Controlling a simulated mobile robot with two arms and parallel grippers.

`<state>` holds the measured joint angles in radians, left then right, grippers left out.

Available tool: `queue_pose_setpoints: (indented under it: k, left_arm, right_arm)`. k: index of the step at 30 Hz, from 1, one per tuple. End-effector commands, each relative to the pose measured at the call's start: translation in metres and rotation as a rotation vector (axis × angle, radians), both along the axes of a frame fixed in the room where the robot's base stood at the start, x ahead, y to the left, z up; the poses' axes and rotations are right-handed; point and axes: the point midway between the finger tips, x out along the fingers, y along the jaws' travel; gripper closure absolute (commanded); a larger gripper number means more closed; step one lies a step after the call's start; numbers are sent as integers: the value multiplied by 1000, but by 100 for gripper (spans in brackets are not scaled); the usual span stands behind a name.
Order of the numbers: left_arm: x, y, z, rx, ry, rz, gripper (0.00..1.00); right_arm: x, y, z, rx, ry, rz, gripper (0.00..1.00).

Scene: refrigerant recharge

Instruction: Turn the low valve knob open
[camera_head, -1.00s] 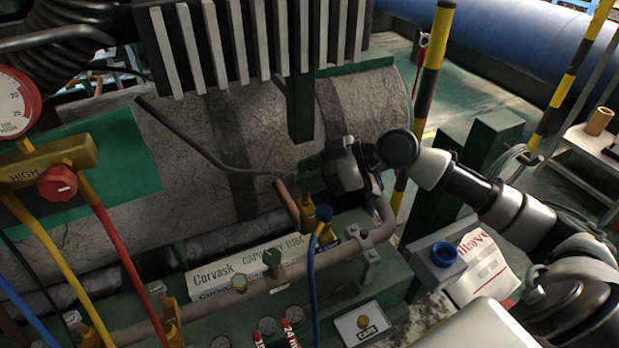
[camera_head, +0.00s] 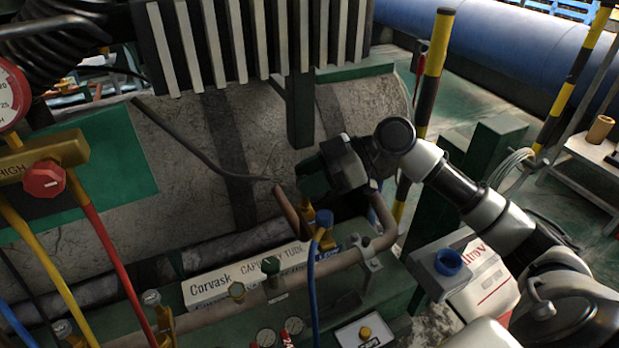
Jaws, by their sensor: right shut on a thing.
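The low valve (camera_head: 325,219) is a brass fitting with a blue label below it and a blue hose (camera_head: 312,275) running down from it. It stands beside the copper pipe at the middle of the view. My right gripper (camera_head: 313,178) comes in from the right, just above this fitting. It is shut at the dark green low valve knob, which the jaws mostly hide, so its turn angle cannot be read. My left gripper is not in view.
At left is a brass manifold (camera_head: 70,150) marked HIGH, with a red knob (camera_head: 44,179) and hoses. A capillary tube box (camera_head: 235,280) lies in front. Striped posts stand at right.

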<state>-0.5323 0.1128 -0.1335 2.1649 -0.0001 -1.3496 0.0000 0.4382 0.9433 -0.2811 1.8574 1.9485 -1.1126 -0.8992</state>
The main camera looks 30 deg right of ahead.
Motion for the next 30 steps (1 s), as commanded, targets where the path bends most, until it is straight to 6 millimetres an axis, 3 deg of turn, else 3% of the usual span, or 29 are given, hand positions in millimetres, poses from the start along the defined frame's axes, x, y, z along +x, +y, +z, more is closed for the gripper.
queue_pose_setpoints:
  k: [16, 17, 21, 30]
  left_arm:
    - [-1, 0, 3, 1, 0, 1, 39]
    - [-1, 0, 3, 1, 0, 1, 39]
    - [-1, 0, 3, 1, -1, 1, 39]
    - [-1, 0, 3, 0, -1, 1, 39]
  right_arm:
    - [0, 0, 0, -1, 0, 15, 88]
    - [0, 0, 0, -1, 0, 15, 62]
    - [0, 0, 0, -1, 0, 15, 40]
    - [0, -2, 1, -1, 0, 15, 39]
